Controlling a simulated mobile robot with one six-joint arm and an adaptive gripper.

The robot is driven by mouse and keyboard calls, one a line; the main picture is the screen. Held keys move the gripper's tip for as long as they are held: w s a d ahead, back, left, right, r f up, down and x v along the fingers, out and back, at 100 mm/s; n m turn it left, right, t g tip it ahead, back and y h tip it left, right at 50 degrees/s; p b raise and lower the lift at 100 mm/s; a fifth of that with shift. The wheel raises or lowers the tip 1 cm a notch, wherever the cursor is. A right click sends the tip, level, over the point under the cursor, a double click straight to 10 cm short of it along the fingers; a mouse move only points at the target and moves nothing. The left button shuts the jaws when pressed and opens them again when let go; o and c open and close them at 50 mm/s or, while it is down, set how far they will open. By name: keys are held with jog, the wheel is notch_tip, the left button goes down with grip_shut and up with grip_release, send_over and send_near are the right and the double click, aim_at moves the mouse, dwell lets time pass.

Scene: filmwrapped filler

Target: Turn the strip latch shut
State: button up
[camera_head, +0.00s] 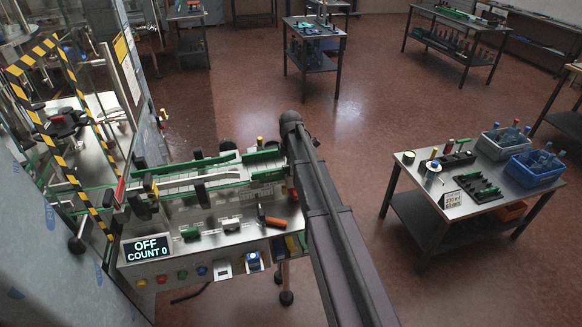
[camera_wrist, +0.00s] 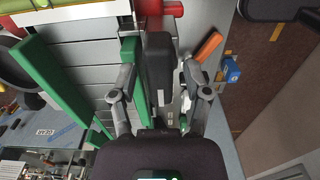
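In the wrist view my gripper (camera_wrist: 158,68) has its two fingers apart, with a long dark upright bar (camera_wrist: 158,45) between them. A gap shows between the bar and the right finger; whether the left finger touches it I cannot tell. A red cylinder (camera_wrist: 160,8) lies beyond at the top. I cannot tell for certain which part is the strip latch. In the head view my arm hides the gripper at the right end of the conveyor (camera_head: 215,181).
Green rails (camera_wrist: 62,92) flank the conveyor. An orange handle (camera_head: 272,221) lies on the machine's front deck, also in the wrist view (camera_wrist: 207,47). A display (camera_head: 148,247) reads OFF, COUNT 0.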

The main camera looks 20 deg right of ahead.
grip_shut()
jog(key=shift+m, duration=0.3)
jog(key=m, duration=0.3)
jog(key=shift+m, duration=0.4)
jog(key=m, duration=0.4)
jog(key=shift+m, duration=0.3)
jog(key=m, duration=0.4)
jog(key=shift+m, duration=0.3)
jog(key=shift+s+m, duration=0.1)
jog(key=shift+m, duration=2.1)
